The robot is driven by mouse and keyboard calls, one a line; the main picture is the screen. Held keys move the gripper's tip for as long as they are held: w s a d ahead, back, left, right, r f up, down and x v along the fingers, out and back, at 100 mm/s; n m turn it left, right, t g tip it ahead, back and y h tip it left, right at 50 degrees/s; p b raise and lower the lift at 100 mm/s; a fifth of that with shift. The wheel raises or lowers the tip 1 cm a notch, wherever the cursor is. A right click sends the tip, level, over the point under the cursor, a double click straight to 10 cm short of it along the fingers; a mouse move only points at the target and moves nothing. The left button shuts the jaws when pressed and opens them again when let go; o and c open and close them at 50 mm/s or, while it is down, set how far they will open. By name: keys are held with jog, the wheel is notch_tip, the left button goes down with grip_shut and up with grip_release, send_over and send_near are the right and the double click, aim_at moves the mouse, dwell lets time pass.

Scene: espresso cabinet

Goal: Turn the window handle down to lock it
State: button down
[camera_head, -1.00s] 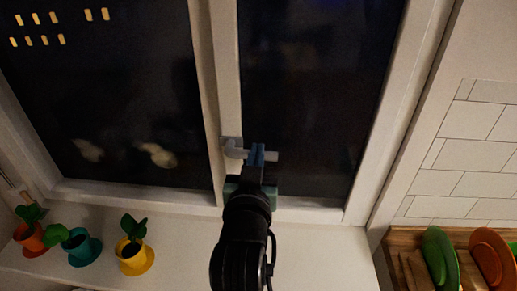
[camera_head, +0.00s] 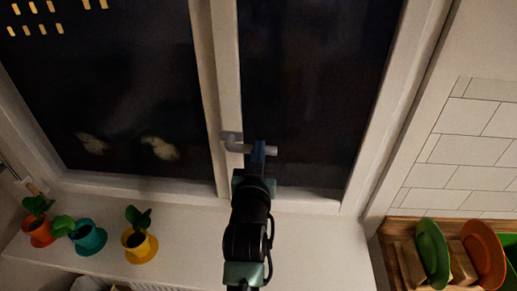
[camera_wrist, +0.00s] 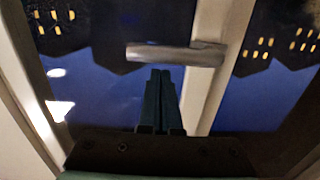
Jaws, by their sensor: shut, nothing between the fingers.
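The window handle (camera_head: 233,145) is a pale grey lever on the white middle frame post. Its lever points sideways to the right, roughly level, in the head view. My gripper (camera_head: 258,148) is at the lever's outer part, with its dark fingers crossing in front of it there. In the wrist view the handle (camera_wrist: 175,54) lies across the picture, its mount at the right. My fingers (camera_wrist: 160,75) are shut together and empty, their tips close to the lever's middle. I cannot tell whether they touch it.
Potted plants in orange (camera_head: 38,230), teal (camera_head: 88,238) and yellow (camera_head: 139,246) pots stand on the sill at the left. A wooden rack with a green plate (camera_head: 432,250) and an orange plate (camera_head: 484,254) is at the lower right. The sill (camera_head: 325,240) right of my arm is clear.

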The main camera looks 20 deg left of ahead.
jog(key=shift+f, duration=0.15)
jog(key=shift+d+f+m+b, duration=0.1)
jog(key=shift+f+m+b, duration=0.05)
jog(key=shift+m+b, duration=0.3)
